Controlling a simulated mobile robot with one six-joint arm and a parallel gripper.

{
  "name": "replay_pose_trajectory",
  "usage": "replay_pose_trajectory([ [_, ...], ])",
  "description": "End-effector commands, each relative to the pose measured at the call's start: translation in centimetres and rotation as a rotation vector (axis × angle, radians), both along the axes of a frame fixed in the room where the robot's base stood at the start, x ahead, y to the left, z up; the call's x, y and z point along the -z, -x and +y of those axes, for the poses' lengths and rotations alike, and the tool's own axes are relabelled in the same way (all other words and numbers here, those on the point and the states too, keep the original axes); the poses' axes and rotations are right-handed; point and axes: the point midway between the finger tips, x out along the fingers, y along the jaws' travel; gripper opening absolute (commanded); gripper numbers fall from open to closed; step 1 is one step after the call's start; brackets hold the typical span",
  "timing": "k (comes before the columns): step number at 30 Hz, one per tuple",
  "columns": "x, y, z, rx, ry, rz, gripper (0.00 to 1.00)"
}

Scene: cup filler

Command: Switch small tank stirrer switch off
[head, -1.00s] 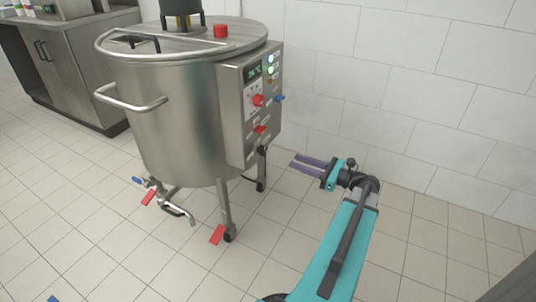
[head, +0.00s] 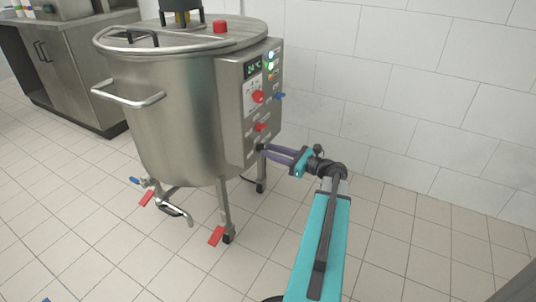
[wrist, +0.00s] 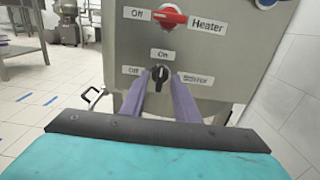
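The tank's control box (head: 249,105) is on the right side of the steel tank (head: 170,110). In the wrist view the stirrer switch (wrist: 160,74) is a small black knob with "On" above it, "Off" to its left and a "Stirrer" label to its right. The knob looks upright, toward "On". My gripper (wrist: 160,83) is open, with one purple finger on each side of the knob. I cannot tell whether the fingers touch it. In the head view my gripper (head: 265,149) reaches the lower part of the box from the right.
A red heater switch (wrist: 170,17) sits just above the stirrer knob. Higher on the box are a red knob (head: 258,96), a display (head: 253,69) and lit lamps. A blue handle (head: 280,96) sticks out on the right side. The floor right of the tank is clear.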

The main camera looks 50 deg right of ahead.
Motion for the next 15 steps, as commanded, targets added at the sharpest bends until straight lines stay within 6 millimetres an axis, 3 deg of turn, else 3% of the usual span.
replay_pose_trajectory([
  [6, -0.01, -1.1, 0.26, 0.001, 0.001, -0.001, 0.28],
  [15, -0.05, -1.18, 0.3, 0.0, 0.0, 0.0, 0.28],
])
